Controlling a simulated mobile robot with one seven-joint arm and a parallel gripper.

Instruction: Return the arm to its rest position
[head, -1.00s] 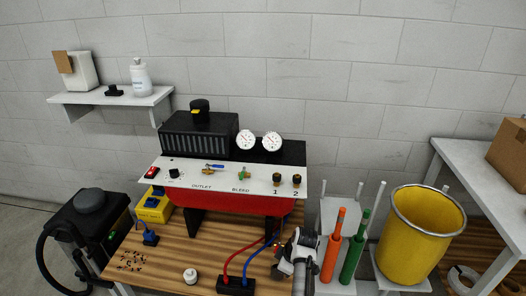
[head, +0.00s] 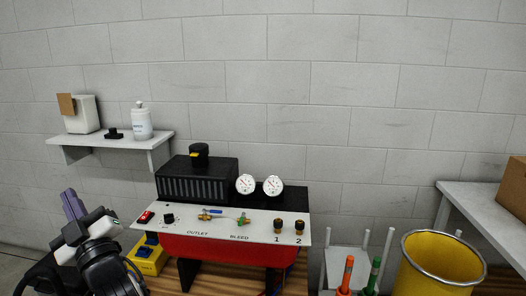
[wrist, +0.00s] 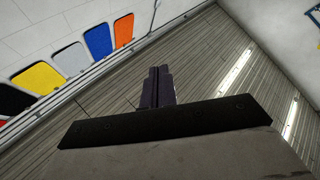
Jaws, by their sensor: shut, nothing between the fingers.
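My gripper (head: 72,205) is at the lower left of the head view, raised in front of the bench's left side with its purple-grey fingers pointing up. The fingers are together with nothing between them. In the wrist view my gripper (wrist: 158,72) also shows its two fingers side by side and empty. Nothing is in contact with the fingertips. My arm's wrist covers part of the area at the lower left.
The red machine (head: 230,247) with a white panel stands on the wooden bench (head: 335,291). A wall shelf (head: 110,143) holds a bottle and a white container. A yellow bin (head: 440,270) and a white table (head: 480,205) are at right. A yellow box (head: 147,258) is near my wrist.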

